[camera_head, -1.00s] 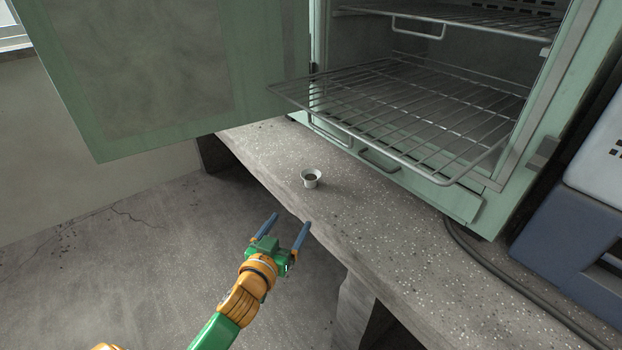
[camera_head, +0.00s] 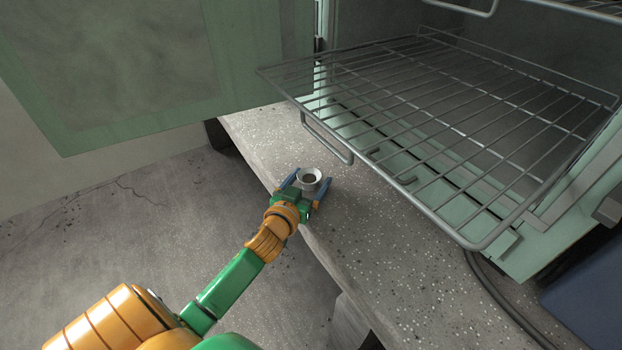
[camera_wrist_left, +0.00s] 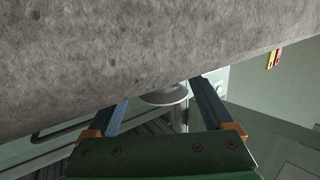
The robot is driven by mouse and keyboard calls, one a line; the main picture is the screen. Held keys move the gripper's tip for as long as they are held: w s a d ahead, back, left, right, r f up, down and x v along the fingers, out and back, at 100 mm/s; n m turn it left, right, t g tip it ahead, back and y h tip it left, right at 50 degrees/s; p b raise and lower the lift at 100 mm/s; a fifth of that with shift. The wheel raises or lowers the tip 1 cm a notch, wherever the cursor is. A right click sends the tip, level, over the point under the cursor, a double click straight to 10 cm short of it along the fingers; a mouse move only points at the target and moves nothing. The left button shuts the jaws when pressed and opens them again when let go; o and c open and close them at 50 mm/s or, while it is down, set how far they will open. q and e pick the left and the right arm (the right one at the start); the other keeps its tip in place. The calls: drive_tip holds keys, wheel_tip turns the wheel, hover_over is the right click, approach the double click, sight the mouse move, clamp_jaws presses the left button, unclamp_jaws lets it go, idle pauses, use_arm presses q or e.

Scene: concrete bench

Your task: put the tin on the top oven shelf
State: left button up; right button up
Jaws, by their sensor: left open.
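The tin (camera_head: 310,177) is a small white cup with a flared rim and a dark inside. It stands upright on the concrete bench near its front edge. My left gripper (camera_head: 309,186) is open, with one blue finger on each side of the tin. In the left wrist view the tin (camera_wrist_left: 165,95) shows between the two fingers (camera_wrist_left: 160,100); I cannot tell whether they touch it. The top oven shelf (camera_head: 580,10) is a wire rack, only partly in view at the upper right. My right gripper is not in view.
A lower wire shelf (camera_head: 450,110) sticks out of the oven over the bench, behind and right of the tin. The green oven door (camera_head: 150,70) stands open at the left. A cable (camera_head: 505,300) lies on the bench (camera_head: 400,260) at the right.

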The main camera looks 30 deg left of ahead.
sight(312, 175)
use_arm(q)
drive_tip(key=x, duration=0.3)
drive_tip(key=shift+w+a+f, duration=0.2)
drive_tip(key=shift+w+f, duration=0.05)
drive_tip(key=shift+w, duration=0.05)
drive_tip(key=shift+s+r, duration=0.1)
drive_tip(key=shift+c, duration=0.3)
clamp_jaws()
drive_tip(key=shift+r, duration=0.1)
